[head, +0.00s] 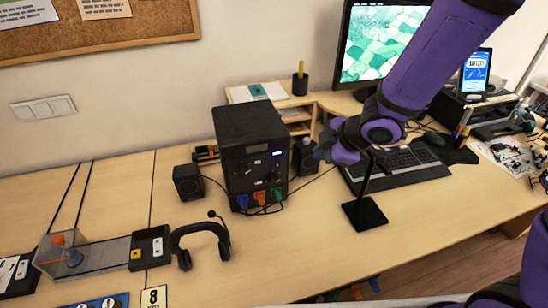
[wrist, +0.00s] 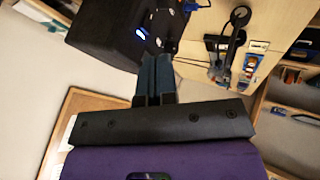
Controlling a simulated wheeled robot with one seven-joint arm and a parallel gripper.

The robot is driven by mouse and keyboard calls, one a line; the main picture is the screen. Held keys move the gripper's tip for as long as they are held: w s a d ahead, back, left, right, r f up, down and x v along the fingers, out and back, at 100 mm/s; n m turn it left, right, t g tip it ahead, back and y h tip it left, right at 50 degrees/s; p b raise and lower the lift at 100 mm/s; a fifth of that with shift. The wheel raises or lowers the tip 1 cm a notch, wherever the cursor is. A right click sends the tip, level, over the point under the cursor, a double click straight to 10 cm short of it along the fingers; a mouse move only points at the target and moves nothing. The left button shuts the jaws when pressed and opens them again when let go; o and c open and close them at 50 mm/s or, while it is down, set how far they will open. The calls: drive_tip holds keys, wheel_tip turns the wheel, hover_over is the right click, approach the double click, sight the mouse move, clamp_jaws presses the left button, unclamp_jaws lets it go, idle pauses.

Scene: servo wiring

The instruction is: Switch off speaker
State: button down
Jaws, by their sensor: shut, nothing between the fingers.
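A small black speaker (head: 187,181) stands on the desk left of the large black box (head: 245,155). A second small black speaker (head: 304,158) stands just right of that box, partly behind my gripper. The box has a small lit display, dials and coloured plugs low on its front; it also shows in the wrist view (wrist: 98,28), with a blue-white light. My gripper (head: 319,152) is in front of the right speaker, above the desk. In the wrist view its fingers (wrist: 155,62) are together and empty, pointing towards the box's front. No speaker switch can be made out.
The monitor (head: 380,45) is behind my arm. Bare desk lies before the box.

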sight(278, 162)
drive_tip(key=shift+s+a+f+n+g+y, duration=0.1)
drive_tip(key=shift+a+f+n+g+y, duration=0.15)
drive_tip(key=shift+a+f, duration=0.3)
drive_tip(key=shift+s+a+f+n+g+y, duration=0.15)
drive_tip(key=shift+a+f+n, duration=0.15)
drive_tip(key=shift+a, duration=0.45)
drive_tip(key=shift+f, duration=0.1)
drive_tip(key=shift+w+a+f, duration=1.05)
drive_tip(key=shift+w+f, duration=0.15)
drive_tip(key=shift+w, duration=0.05)
drive_tip(key=shift+w+a+f, duration=1)
drive_tip(key=shift+w+f, duration=0.15)
drive_tip(key=shift+w, duration=0.1)
drive_tip(key=shift+w+a+f, duration=1.05)
drive_tip(key=shift+w+f, duration=0.15)
drive_tip(key=shift+w, duration=0.05)
